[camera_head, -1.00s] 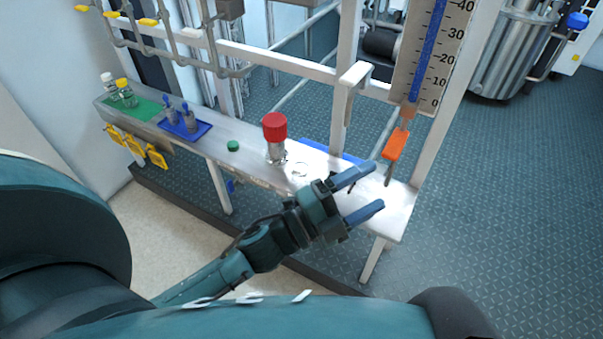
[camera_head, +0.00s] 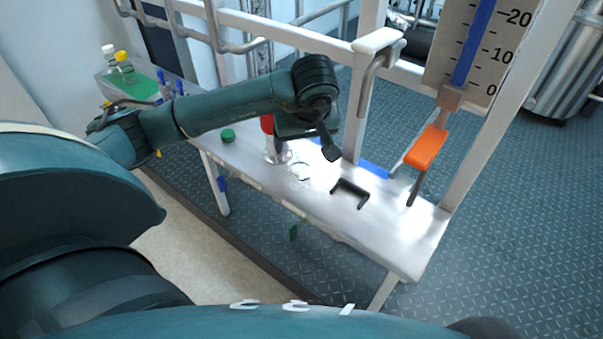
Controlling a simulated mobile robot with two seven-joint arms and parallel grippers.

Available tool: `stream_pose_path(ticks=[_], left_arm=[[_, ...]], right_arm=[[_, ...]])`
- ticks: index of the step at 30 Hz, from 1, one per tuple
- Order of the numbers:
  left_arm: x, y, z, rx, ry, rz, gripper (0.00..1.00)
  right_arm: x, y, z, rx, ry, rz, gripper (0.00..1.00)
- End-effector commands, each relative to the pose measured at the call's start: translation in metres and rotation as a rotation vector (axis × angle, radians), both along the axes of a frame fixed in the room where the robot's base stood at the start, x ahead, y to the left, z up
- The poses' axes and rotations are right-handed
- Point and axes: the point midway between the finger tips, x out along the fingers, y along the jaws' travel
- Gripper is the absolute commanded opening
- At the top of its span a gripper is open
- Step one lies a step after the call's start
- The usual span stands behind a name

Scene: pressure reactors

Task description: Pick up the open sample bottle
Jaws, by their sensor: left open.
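A faint clear round outline (camera_head: 299,171) on the bench may be the open sample bottle seen from above; glare makes it hard to tell. A loose green cap (camera_head: 228,135) lies on the bench to its left. Behind the outline stands a metal fitting (camera_head: 277,152) with a red top (camera_head: 267,124), partly hidden by my left arm. My left gripper (camera_head: 322,141) is above the bench, up and slightly right of the outline in the picture. It is open, and nothing shows between its fingers, which are partly hidden by the wrist. My right gripper is out of view.
A black U-shaped handle (camera_head: 350,189) is on the bench to the right. An orange-handled valve (camera_head: 426,148) hangs below the scale (camera_head: 478,50). Capped bottles (camera_head: 123,64) stand at the far left on a green mat.

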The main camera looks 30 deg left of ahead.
Motion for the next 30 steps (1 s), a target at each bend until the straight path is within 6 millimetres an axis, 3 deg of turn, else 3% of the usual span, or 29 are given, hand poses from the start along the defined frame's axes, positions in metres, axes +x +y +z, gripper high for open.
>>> stream_pose_path(ticks=[4, 13, 21, 30], left_arm=[[0.007, 0.007, -0.028, -0.003, 0.004, 0.002, 0.76], [0.014, 0.013, -0.051, -0.006, 0.002, 0.001, 0.76], [0.024, 0.023, -0.087, -0.007, 0.002, 0.001, 0.76], [0.026, 0.025, -0.091, -0.006, 0.0, 0.0, 0.76]], right_arm=[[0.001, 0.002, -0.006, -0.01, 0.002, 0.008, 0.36], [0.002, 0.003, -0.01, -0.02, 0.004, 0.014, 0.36], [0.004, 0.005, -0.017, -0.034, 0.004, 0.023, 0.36], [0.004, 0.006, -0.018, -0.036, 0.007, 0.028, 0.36]])
